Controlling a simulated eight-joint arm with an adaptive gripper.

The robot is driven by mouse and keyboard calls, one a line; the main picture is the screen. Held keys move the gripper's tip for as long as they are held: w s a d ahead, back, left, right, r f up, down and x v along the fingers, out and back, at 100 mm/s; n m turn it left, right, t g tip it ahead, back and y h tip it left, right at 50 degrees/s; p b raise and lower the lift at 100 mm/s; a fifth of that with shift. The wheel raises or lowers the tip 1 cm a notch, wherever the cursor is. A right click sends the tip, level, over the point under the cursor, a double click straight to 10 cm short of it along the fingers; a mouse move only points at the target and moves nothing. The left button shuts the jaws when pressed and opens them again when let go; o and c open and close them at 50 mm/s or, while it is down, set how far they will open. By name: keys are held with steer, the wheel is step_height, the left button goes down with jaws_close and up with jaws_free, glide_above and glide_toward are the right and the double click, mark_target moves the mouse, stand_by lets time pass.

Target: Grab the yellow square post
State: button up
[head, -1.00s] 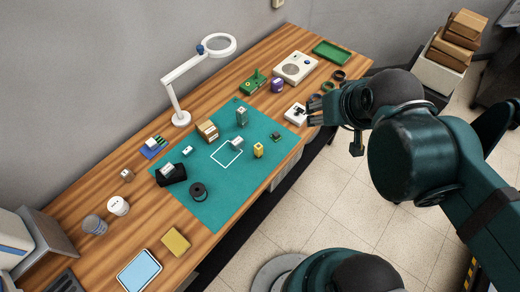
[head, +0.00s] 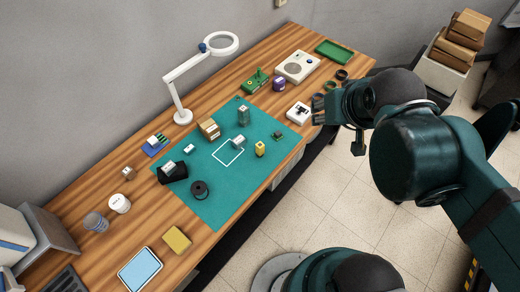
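The yellow square post (head: 260,149) stands upright on the teal mat (head: 212,208), right of the white square outline. My gripper (head: 318,111) is at the table's right edge, up and to the right of the post and well apart from it. Its fingers point left, near the white box with a dark top (head: 298,112). The fingers are small and dark here, and I cannot tell whether they are open or shut. I see nothing held in them.
A small dark green part (head: 278,136) lies near the post on its right. A grey block (head: 238,141) and a grey-green post (head: 243,115) stand to its left and behind. A black spool (head: 200,190) and magnifier lamp (head: 182,116) stand farther left.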

steer(key=w+a+f+m+g+h+b, duration=0.1)
steer(key=w+a+f+m+g+b, duration=0.15)
steer(key=w+a+f+b, duration=0.35)
steer(key=w+a+f+m+g+b, duration=0.1)
steer(key=w+a+f+m+b, duration=0.2)
steer(key=f, duration=0.5)
steer(key=m+h+b, duration=0.3)
steer(key=m+b, duration=0.2)
steer(key=b, duration=0.1)
glide_above(258, 146)
steer(key=s+a, duration=0.1)
steer(key=shift+g, duration=0.45)
steer(key=f, duration=1.3)
steer(key=shift+a+f, duration=0.2)
steer(key=shift+p, duration=0.3)
steer(key=shift+f, duration=0.1)
steer(key=shift+b+x, duration=0.3)
steer(key=shift+x, duration=0.9)
steer(key=shift+b+x, duration=0.75)
steer(key=shift+x, duration=1.85)
steer(key=shift+s+a, duration=0.1)
steer(key=shift+a, duration=0.1)
